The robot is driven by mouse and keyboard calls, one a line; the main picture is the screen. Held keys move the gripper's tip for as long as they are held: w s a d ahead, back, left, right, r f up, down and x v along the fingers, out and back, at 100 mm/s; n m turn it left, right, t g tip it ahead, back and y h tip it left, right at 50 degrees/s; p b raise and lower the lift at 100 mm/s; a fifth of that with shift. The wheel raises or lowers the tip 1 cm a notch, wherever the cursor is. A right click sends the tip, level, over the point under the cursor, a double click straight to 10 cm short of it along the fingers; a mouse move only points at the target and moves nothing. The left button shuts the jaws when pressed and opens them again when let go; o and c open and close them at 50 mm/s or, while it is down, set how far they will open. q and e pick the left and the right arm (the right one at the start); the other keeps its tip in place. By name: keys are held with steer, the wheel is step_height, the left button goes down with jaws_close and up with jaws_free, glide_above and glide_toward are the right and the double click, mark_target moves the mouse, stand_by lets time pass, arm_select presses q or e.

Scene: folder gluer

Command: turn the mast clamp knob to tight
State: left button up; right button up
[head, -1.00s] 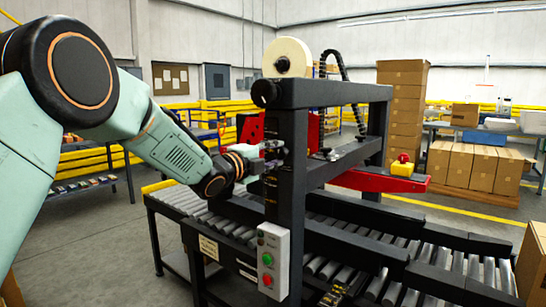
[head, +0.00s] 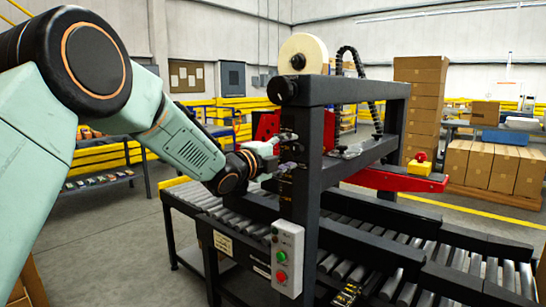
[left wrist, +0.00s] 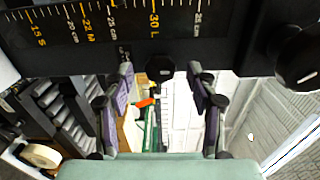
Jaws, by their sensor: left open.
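The dark mast of the machine (head: 305,215) stands upright in the middle of the head view. In the left wrist view its face carries a scale (left wrist: 60,30) with yellow and white marks. A small black knob (left wrist: 160,68) sits on the edge of this face; it looks like the mast clamp knob, and its turn position cannot be read. My left gripper (head: 284,143) is beside the mast. In the left wrist view the left gripper (left wrist: 160,82) is open, with one finger on each side of the knob; contact is not visible. My right gripper is not in view.
A larger black knob (left wrist: 298,68) is at the right of the wrist view, and near the mast top in the head view (head: 281,91). A control box (head: 287,258) with green and red buttons is low on the mast. Roller conveyors (head: 350,275) run below.

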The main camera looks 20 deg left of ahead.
arm_select(q)
steer(key=v, duration=1.1)
steer(key=shift+s+r, duration=0.1)
steer(key=shift+s, duration=0.05)
